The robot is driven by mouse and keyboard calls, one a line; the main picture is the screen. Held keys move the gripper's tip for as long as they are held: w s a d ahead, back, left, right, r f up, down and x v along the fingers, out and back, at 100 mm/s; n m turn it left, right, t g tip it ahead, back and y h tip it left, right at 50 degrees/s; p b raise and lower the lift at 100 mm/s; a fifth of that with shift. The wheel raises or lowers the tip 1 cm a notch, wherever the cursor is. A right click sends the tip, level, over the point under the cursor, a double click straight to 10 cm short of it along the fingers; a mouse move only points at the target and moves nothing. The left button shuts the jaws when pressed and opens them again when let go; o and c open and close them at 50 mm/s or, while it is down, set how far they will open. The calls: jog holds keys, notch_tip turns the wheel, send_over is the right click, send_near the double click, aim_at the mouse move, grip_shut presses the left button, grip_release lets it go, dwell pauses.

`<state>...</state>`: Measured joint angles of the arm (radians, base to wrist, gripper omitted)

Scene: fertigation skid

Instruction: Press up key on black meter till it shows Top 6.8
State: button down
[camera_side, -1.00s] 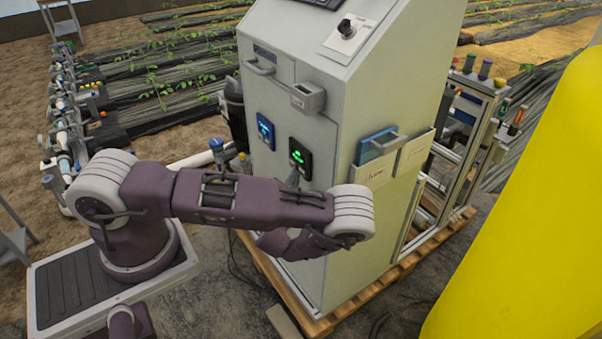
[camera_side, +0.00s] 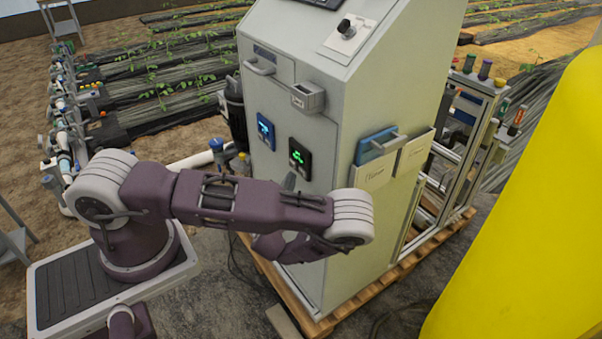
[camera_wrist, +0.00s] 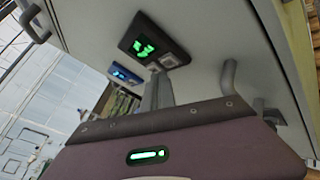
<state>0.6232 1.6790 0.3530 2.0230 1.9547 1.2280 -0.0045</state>
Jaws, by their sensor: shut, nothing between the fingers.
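The black meter (camera_side: 300,157) is set in the front of the grey cabinet, with green characters lit on its display. It also shows in the wrist view (camera_wrist: 146,42), tilted, with green characters I cannot read for certain. Pale keys (camera_wrist: 172,61) sit along the meter's lower edge in the wrist view. My gripper (camera_wrist: 158,76) is shut and empty, its tips just below the meter by the keys. I cannot tell whether the tips touch a key. In the side view my gripper (camera_side: 290,181) is mostly hidden behind my arm.
A blue meter (camera_side: 265,131) sits left of the black one. A handle (camera_side: 261,68) and a small grey box (camera_side: 308,97) project from the cabinet above. A bar handle (camera_wrist: 229,76) stands out right of my gripper in the wrist view. A yellow shape (camera_side: 530,220) fills the right foreground.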

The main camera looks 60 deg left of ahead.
jog(key=s, duration=0.5)
dwell(0.4)
dwell(0.8)
